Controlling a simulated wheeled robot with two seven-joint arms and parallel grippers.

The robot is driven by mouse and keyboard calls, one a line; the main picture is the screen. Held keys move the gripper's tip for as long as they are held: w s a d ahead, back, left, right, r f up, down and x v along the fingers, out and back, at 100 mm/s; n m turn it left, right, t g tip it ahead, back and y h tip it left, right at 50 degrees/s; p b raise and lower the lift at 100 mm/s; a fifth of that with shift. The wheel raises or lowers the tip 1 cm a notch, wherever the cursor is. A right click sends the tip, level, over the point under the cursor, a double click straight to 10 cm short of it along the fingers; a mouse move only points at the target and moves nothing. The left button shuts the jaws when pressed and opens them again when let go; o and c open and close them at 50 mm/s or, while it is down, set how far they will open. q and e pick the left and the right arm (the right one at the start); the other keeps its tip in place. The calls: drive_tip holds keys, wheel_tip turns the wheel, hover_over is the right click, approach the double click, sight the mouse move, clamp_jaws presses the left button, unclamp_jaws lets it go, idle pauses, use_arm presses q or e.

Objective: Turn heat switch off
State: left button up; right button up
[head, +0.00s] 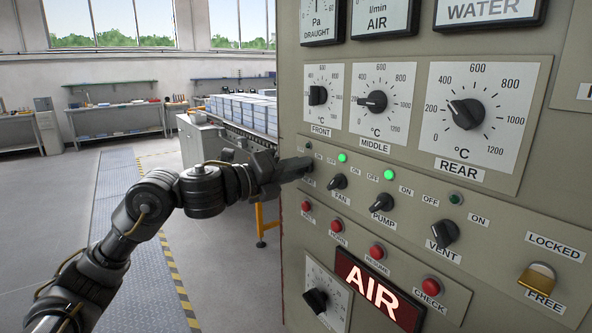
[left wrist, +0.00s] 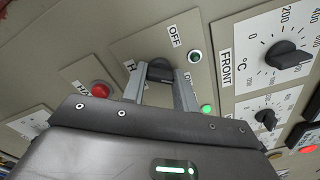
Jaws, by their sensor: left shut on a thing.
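The heat switch is a dark rotary knob (left wrist: 160,71) on the grey panel, seen in the left wrist view between my fingers. An OFF label (left wrist: 176,36) and a small unlit lamp (left wrist: 194,56) are beside it. My left gripper (head: 304,168) reaches the panel from the left in the head view and covers the knob there. Its fingers, also in the left wrist view (left wrist: 160,88), are shut on the knob. The fingers partly hide its labels, and I cannot tell exactly where the knob points. My right gripper is not in view.
The fan knob (head: 338,181), pump knob (head: 382,201) and vent knob (head: 444,234) sit to the right. The fan lamp (head: 342,157) and pump lamp (head: 389,174) glow green. Red buttons (head: 336,225) run below, temperature dials (head: 372,101) above. The floor left of the panel is clear.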

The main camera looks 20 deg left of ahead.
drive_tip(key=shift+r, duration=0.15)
use_arm(q)
drive_tip(key=shift+n+p, duration=6.5)
drive_tip(key=shift+n, duration=0.6)
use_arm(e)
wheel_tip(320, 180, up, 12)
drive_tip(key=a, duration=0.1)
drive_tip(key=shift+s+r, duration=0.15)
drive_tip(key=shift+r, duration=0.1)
use_arm(q)
drive_tip(key=shift+f, duration=0.1)
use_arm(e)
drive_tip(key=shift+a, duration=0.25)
use_arm(q)
drive_tip(key=o, duration=1)
